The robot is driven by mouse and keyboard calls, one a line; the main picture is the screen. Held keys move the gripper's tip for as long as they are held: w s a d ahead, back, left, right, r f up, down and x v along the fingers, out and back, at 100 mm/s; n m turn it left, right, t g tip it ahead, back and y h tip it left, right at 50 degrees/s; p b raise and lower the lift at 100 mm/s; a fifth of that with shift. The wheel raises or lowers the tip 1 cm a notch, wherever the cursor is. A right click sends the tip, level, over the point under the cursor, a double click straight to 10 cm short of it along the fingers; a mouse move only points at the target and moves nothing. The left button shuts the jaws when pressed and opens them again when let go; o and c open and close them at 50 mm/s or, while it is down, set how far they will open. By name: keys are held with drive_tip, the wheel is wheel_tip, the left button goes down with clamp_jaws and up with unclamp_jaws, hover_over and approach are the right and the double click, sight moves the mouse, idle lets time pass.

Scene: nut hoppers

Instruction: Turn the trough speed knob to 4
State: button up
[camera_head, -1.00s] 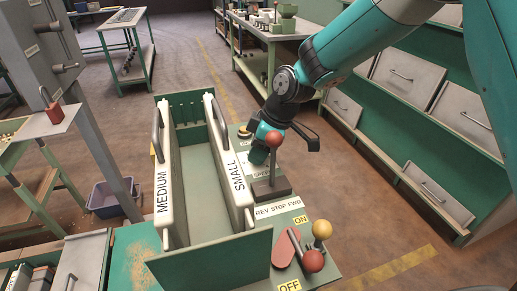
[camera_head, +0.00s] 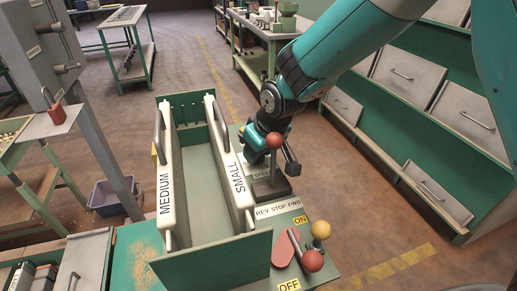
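My gripper (camera_head: 257,158) is over the panel just right of the trough, behind the red-balled lever (camera_head: 274,141). Its fingertips are mostly hidden by my wrist and that lever, so I cannot see whether it is open or shut. The trough speed knob is not visible. The green trough (camera_head: 203,203) has white side rails marked MEDIUM (camera_head: 165,193) and SMALL (camera_head: 239,180).
The red-balled lever stands upright from a dark base by the REV STOP FWD label (camera_head: 281,207), close to my gripper. A red-ended ON/OFF handle (camera_head: 312,261) and a yellow ball (camera_head: 321,230) are at the front right.

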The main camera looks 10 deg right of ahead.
idle(0.3)
drive_tip(key=o, duration=0.9)
drive_tip(key=v, duration=1.7)
drive_tip(key=shift+s+r+p, duration=0.15)
drive_tip(key=shift+r+p, duration=0.05)
drive_tip(key=shift+p, duration=0.2)
drive_tip(key=shift+o, duration=0.2)
